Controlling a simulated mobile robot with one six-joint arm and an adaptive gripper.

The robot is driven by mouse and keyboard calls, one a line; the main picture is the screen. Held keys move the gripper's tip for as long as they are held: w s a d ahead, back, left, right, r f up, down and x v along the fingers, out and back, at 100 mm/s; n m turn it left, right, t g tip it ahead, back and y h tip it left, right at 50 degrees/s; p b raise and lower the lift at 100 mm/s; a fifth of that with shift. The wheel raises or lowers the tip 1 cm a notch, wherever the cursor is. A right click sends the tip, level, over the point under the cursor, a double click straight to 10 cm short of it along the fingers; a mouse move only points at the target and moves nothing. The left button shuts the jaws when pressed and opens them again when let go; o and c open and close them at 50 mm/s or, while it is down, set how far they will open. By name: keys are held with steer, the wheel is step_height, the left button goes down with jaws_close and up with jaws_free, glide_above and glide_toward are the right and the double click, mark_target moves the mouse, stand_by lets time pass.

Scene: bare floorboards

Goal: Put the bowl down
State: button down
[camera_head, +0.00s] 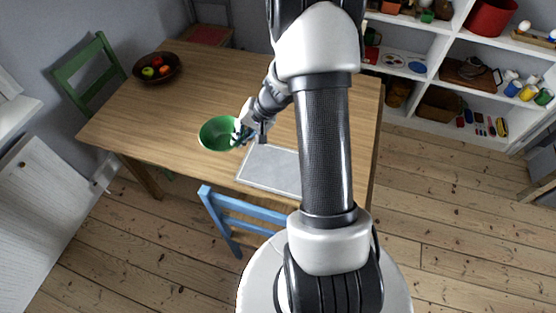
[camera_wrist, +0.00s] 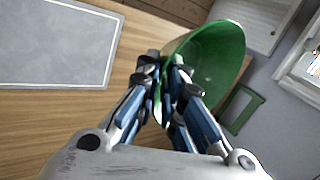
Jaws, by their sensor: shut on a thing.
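A green bowl (camera_head: 217,133) is at the front left part of the wooden table (camera_head: 200,75). In the wrist view the green bowl (camera_wrist: 212,58) shows its inside and rim. My gripper (camera_head: 243,135) is shut on the bowl's right rim. In the wrist view the fingers of my gripper (camera_wrist: 165,85) pinch the near edge of the bowl's wall. I cannot tell whether the bowl's base touches the tabletop.
A grey mat (camera_head: 268,168) lies right of the bowl, partly hidden by my arm. A dark fruit bowl (camera_head: 157,69) stands at the back left. A blue chair (camera_head: 236,211) and a green chair (camera_head: 88,72) stand at the table. The tabletop behind the bowl is clear.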

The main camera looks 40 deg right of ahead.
steer(key=s+d+f+m+t+h+p, duration=0.1)
steer(key=s+d+m+h+p, duration=0.25)
steer(key=d, duration=0.55)
steer(key=m+b, duration=0.2)
steer(key=b, duration=1.3)
glide_toward(269, 167)
steer(key=shift+y, duration=0.45)
steer(key=x, duration=0.4)
steer(key=shift+d+f, duration=0.2)
steer(key=shift+f, duration=0.15)
steer(key=shift+r+p, duration=0.1)
steer(key=shift+p, duration=0.2)
steer(key=c, duration=1.7)
jaws_free()
